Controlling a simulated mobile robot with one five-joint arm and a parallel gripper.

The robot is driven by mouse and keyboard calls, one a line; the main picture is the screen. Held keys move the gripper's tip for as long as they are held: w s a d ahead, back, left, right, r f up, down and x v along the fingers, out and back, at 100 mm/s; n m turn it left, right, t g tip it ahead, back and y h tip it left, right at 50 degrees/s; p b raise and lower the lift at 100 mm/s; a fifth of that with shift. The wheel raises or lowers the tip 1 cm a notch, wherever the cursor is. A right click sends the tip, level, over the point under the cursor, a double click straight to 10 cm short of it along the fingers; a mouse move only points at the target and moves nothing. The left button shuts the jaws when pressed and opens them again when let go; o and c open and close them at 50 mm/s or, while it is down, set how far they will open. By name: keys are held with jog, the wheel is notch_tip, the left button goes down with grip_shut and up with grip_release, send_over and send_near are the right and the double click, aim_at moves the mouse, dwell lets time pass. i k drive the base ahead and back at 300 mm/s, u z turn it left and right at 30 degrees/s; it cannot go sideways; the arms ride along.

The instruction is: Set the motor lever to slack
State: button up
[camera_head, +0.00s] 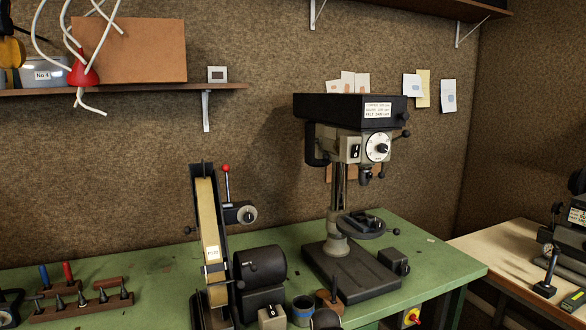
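A drill press (352,200) stands on the green bench, with a dark belt cover (335,108) on top bearing a small printed label. Its right side carries a small dark lever with a round end (400,134). To its left stands an upright belt sander (208,230) with a tan belt. A lever with a red ball knob (226,180) points straight up beside the sander. I cannot tell which of these levers is the motor lever, and no slack marking is readable. My gripper is not in view.
The green bench (440,258) has a clear patch right of the drill press. A rack of tools (85,304), a blue-grey cup (303,310) and a grey switch box (271,316) lie along the front. A wall shelf (150,89) overhangs at left; a pale table (490,245) stands at right.

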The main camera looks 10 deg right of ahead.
aim_at(326, 156)
jog(key=u, duration=0.05)
jog(key=k, duration=0.1)
jog(key=u, duration=2.8)
jog(key=k, duration=0.9)
jog(key=z, duration=1.3)
jog(key=i, duration=1)
jog(key=u, duration=0.15)
